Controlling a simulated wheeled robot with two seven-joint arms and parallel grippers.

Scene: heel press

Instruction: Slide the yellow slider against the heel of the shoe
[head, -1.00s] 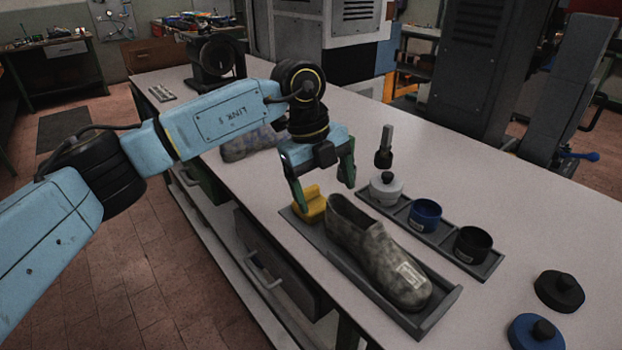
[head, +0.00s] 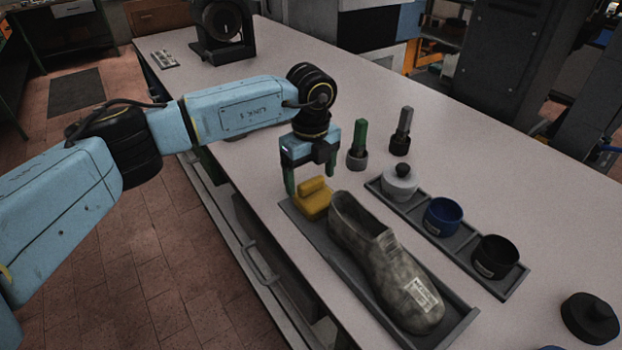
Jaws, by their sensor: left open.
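The yellow slider (head: 314,200) sits at the far end of a long grey tray (head: 461,323). The grey mottled shoe (head: 385,262) lies in the same tray, its heel end towards the slider and its toe towards the near right. The slider is close to the heel; I cannot tell whether they touch. My left gripper (head: 310,187) is open, pointing down at the slider's far side, with its green fingers apart. Whether a finger touches the slider is unclear. My right gripper is not in view.
A rack (head: 448,242) to the right holds a white lidded pot (head: 399,182), a blue cup (head: 442,216) and a black cup (head: 494,257). A green-handled tool (head: 358,145) and a grey-handled tool (head: 400,132) stand behind. A black lid (head: 590,318) lies at the right.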

